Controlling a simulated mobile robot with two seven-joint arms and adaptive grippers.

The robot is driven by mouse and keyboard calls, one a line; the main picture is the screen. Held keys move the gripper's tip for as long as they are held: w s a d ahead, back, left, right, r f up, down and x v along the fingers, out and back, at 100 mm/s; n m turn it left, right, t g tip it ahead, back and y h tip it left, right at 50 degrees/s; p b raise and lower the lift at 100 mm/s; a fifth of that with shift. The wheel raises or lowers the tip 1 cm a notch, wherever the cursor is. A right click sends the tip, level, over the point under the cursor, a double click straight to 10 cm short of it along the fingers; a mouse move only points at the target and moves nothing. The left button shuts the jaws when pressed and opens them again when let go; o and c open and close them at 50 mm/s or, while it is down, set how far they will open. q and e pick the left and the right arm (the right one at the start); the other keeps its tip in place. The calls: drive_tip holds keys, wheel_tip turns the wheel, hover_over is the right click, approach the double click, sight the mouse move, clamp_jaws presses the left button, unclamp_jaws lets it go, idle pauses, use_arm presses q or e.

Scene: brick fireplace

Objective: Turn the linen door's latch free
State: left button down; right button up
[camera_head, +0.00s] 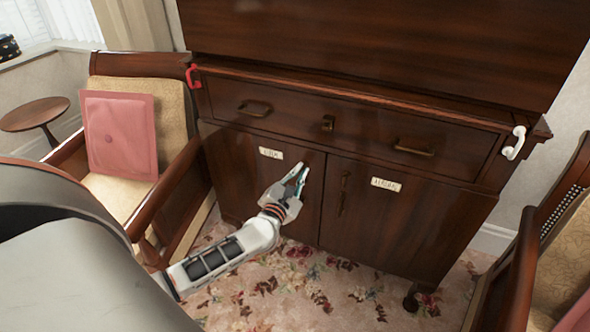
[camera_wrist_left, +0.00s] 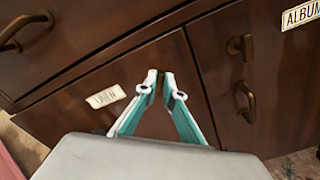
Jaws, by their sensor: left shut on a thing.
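The linen door (camera_head: 237,177) is the left door of a dark wooden cabinet, with a small white label (camera_head: 271,153); it also shows in the left wrist view (camera_wrist_left: 75,90). The door looks closed. My left gripper (camera_head: 302,168) is at the door's upper right part, close to the seam with the right door. In the left wrist view its fingertips (camera_wrist_left: 160,76) are nearly together, shut on the latch, which the fingertips hide. I cannot tell which way the latch is turned. My right gripper is not in view.
The right door (camera_head: 400,225) has an album label (camera_head: 385,184), a latch (camera_wrist_left: 241,46) and a handle (camera_wrist_left: 246,101). A drawer (camera_head: 350,135) is above. A red hook (camera_head: 193,77) and a white hook (camera_head: 514,143) are at the cabinet's sides. Chairs (camera_head: 183,190) flank the cabinet.

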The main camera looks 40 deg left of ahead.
use_arm(q)
drive_tip(key=shift+w+d+r+m+p, duration=0.1)
drive_tip(key=shift+r+m+p, duration=0.2)
drive_tip(key=shift+m+p, duration=0.5)
drive_tip(key=shift+f+m, duration=0.1)
drive_tip(key=shift+m, duration=0.6)
drive_tip(key=m+p, duration=0.2)
drive_tip(key=m, duration=0.1)
drive_tip(key=shift+d+f+m, duration=0.1)
drive_tip(key=shift+f+m, duration=0.1)
drive_tip(key=shift+m, duration=0.1)
drive_tip(key=m+p, duration=0.2)
drive_tip(key=m, duration=0.1)
drive_tip(key=shift+f, duration=0.3)
drive_tip(key=shift+f+m, duration=0.1)
drive_tip(key=shift+m, duration=0.3)
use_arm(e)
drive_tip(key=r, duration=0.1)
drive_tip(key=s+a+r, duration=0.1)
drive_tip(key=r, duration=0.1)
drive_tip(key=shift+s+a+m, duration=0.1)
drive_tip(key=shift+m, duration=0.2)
use_arm(q)
drive_tip(key=shift+f, duration=0.1)
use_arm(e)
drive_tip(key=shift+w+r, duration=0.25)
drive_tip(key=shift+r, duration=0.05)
